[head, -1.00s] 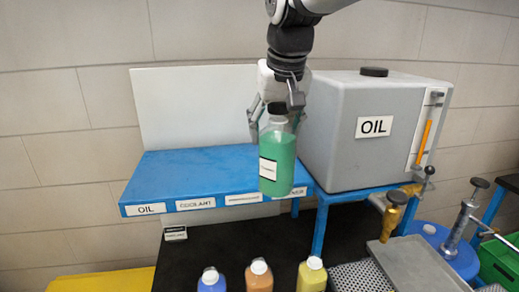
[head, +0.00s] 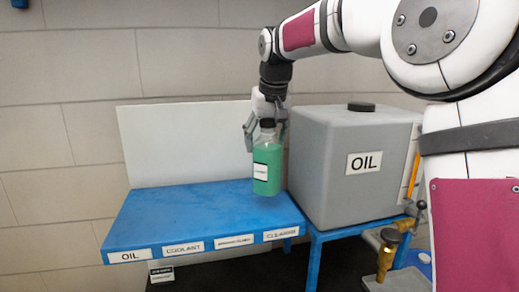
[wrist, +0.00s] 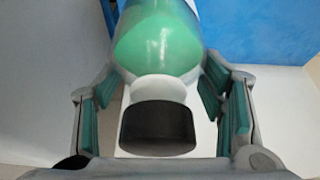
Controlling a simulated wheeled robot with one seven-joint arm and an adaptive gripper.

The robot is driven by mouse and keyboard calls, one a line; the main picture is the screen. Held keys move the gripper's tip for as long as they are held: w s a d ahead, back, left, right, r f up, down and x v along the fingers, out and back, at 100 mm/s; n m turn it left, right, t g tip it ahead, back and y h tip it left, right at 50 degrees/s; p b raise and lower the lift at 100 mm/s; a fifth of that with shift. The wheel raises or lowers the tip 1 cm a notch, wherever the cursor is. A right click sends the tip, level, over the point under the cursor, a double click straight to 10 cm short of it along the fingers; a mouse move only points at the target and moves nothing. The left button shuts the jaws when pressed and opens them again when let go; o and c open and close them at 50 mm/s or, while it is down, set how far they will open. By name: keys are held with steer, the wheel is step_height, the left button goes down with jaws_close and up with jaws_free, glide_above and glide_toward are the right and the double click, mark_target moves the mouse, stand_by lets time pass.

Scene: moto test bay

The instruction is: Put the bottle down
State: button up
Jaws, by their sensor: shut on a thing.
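The bottle (head: 266,170) holds green liquid and has a dark cap and a white label too small to read. It is upright. My gripper (head: 265,118) is shut on it near its top, with the fingers on either side. In the head view the bottle is over the right rear part of the blue shelf (head: 185,222). I cannot tell whether its base touches the shelf. In the wrist view the bottle (wrist: 158,45) shows cap-first between the fingers of my gripper (wrist: 160,88).
The grey OIL tank (head: 335,185) stands just right of the bottle. A white panel (head: 185,145) rises behind the shelf. Front-edge labels include OIL (head: 130,256), COOLANT (head: 184,249) and a blurred rightmost one (head: 281,234). The shelf top left of the bottle is clear.

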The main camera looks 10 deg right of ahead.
steer(key=shift+w+d, duration=0.3)
steer(key=shift+w, duration=0.55)
steer(key=shift+f, duration=0.15)
step_height(320, 180, down, 3)
steer(key=shift+f+p, duration=0.15)
steer(key=shift+p, duration=0.7)
steer(key=shift+f, duration=0.1)
steer(key=o, duration=2)
steer(key=shift+c, duration=0.2)
